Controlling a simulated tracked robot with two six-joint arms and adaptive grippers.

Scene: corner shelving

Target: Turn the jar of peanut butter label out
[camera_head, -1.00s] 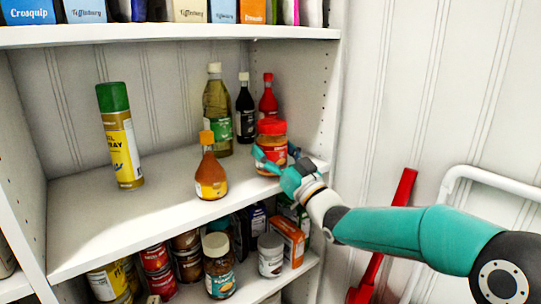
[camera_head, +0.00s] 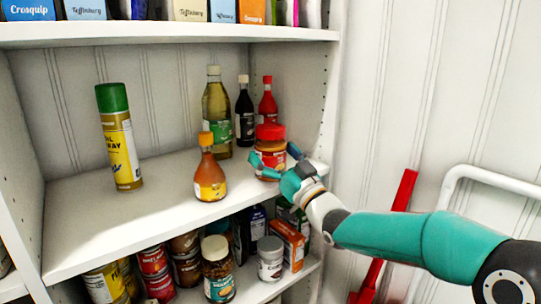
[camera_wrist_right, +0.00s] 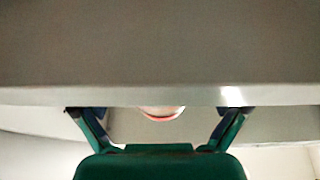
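The peanut butter jar (camera_head: 271,150), with a red lid and a red and yellow label, stands upright on the middle shelf near its right front. Part of the label shows in the head view. My right gripper (camera_head: 275,160) is open at the jar's front, one finger by its lower left side and the other by its right. I cannot tell whether they touch it. In the wrist view the right gripper's fingers (camera_wrist_right: 160,125) are wide apart, with only a small round, red-edged part of the jar (camera_wrist_right: 162,113) between them. My left gripper is out of view.
An orange-capped bottle (camera_head: 209,172) stands close left of the jar. An oil bottle (camera_head: 217,120), a dark bottle (camera_head: 245,115) and a red bottle (camera_head: 268,102) stand behind. A spray can (camera_head: 119,140) stands far left. The shelf (camera_head: 95,215) is bare at front left.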

